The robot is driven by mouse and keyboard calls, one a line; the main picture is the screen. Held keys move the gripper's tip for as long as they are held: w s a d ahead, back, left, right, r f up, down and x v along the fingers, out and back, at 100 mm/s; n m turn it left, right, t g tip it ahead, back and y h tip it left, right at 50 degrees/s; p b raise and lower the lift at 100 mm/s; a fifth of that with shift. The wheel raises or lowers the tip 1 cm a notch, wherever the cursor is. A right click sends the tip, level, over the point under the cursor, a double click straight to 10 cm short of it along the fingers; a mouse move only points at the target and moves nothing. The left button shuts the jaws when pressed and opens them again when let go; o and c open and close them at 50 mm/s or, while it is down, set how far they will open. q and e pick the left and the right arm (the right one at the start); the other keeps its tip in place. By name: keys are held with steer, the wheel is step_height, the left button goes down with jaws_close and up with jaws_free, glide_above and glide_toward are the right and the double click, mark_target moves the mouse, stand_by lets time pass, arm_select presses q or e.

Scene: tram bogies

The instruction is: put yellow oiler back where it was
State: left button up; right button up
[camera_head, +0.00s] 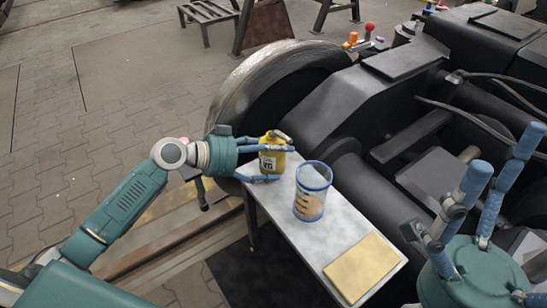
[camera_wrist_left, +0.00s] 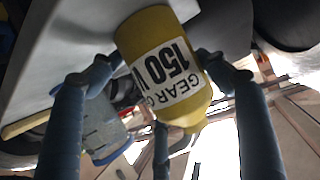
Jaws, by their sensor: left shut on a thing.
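The yellow oiler (camera_head: 271,160), with a white label and a dark spout, is at the far left end of the narrow grey table (camera_head: 330,240). My left gripper (camera_head: 268,162) comes in from the left with its blue fingers around the oiler and is shut on it. In the left wrist view the oiler (camera_wrist_left: 160,40) sits between the fingers, its label reading "GEAR" and "150". I cannot tell whether its base touches the table. My right gripper (camera_head: 478,195) is at the lower right, its fingers spread, open and empty.
A clear beaker (camera_head: 312,195) with a blue rim and orange-brown contents stands just right of the oiler. A tan pad (camera_head: 361,267) lies at the table's near end. The black bogie (camera_head: 345,110) and its wheel (camera_head: 250,85) border the table behind and right.

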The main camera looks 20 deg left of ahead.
arm_select(q)
steer(key=shift+r, duration=0.2)
steer(key=shift+f, duration=0.15)
steer(key=o, duration=1.3)
